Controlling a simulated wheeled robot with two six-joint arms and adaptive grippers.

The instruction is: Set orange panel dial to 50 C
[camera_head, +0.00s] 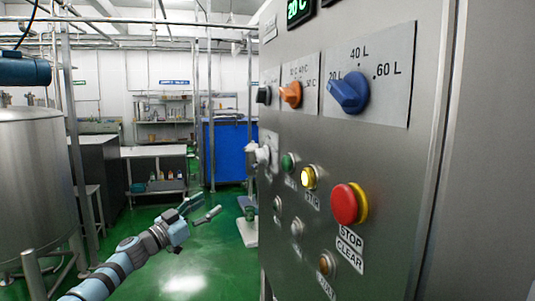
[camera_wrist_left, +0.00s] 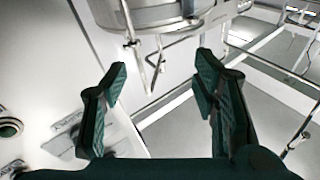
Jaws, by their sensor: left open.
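The orange dial (camera_head: 291,94) is on a light plate on the steel control panel (camera_head: 400,200) in the head view. Temperature marks ending in C are printed around it; its exact setting is too small to read. A green display above reads 20 C (camera_head: 298,8). My left gripper (camera_head: 205,209) is open and empty, low and left of the panel, well apart from the dial. In the left wrist view its two fingers (camera_wrist_left: 162,85) stand apart with nothing between them. The orange dial does not show there. My right gripper is in neither view.
A blue dial (camera_head: 350,92) with litre marks is right of the orange one, a black dial (camera_head: 263,95) left. Below are green (camera_head: 288,162), yellow (camera_head: 308,177) and red stop (camera_head: 346,204) buttons. A steel tank (camera_head: 35,190) stands far left. Green floor left of the panel is mostly clear.

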